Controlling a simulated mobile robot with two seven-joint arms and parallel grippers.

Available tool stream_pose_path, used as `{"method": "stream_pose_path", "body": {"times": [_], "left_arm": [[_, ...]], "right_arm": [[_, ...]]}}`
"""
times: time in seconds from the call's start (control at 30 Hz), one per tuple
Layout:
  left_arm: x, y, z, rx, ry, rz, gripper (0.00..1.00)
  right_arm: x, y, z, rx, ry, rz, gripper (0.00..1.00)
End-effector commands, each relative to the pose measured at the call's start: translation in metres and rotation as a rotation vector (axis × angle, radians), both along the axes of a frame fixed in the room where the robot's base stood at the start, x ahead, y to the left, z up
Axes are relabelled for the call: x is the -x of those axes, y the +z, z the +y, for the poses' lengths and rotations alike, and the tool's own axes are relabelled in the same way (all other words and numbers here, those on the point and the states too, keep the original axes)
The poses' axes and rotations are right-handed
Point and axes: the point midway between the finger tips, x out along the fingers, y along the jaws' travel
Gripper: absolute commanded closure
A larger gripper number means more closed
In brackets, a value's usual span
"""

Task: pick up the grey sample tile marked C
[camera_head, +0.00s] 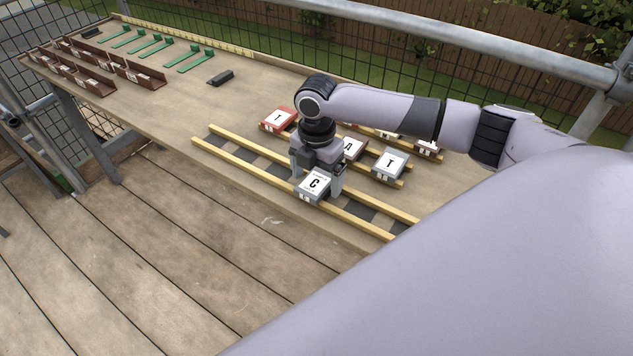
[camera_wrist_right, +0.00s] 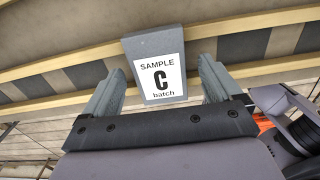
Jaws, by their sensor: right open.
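The grey sample tile marked C (camera_head: 314,186) lies on the yellow wooden battens (camera_head: 368,226) near the table's front edge. In the right wrist view the tile (camera_wrist_right: 143,41) shows its white label reading "SAMPLE C batch". My right gripper (camera_head: 318,178) is open, its fingers on either side of the tile. In the right wrist view the right gripper (camera_wrist_right: 159,85) has one finger left and one right of the tile, with gaps visible at both sides. My left gripper is in neither view.
A grey tile marked T (camera_head: 390,164), a tile marked A (camera_head: 352,149) and a red tile marked T (camera_head: 279,118) lie close behind. Green brackets (camera_head: 195,60) and brown trays (camera_head: 137,74) stand at the far left.

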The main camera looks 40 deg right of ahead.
Motion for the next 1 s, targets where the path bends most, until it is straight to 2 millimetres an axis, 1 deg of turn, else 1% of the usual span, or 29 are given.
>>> {"method": "stream_pose_path", "body": {"times": [0.17,0.2,0.27,0.3,0.4,0.67,0.77,0.87,0.97,1.0], "left_arm": [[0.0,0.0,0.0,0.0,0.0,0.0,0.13],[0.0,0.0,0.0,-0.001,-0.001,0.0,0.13],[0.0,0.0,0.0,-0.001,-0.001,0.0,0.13],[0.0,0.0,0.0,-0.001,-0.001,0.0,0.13],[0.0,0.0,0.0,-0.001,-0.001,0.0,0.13],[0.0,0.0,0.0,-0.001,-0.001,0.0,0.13],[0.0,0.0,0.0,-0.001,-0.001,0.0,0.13],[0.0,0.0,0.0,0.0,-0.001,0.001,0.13],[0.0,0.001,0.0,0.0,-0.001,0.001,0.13],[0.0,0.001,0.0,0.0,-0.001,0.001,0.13]], "right_arm": [[0.0,-0.001,0.0,0.0,0.0,0.0,0.08],[0.0,-0.001,0.0,0.0,0.0,0.0,0.12],[0.0,-0.001,0.0,0.0,0.0,0.0,0.31],[0.0,-0.001,0.0,0.0,0.0,-0.001,0.44],[0.0,-0.001,0.0,0.0,0.0,-0.001,0.75],[-0.001,0.001,0.0,-0.001,0.0,-0.002,0.75],[-0.001,0.004,0.0,-0.001,-0.001,-0.003,0.75],[-0.001,0.012,0.0,-0.001,-0.001,-0.004,0.75],[-0.001,0.027,0.0,-0.002,-0.001,-0.005,0.75],[-0.001,0.034,0.0,-0.001,-0.001,-0.006,0.75]]}}
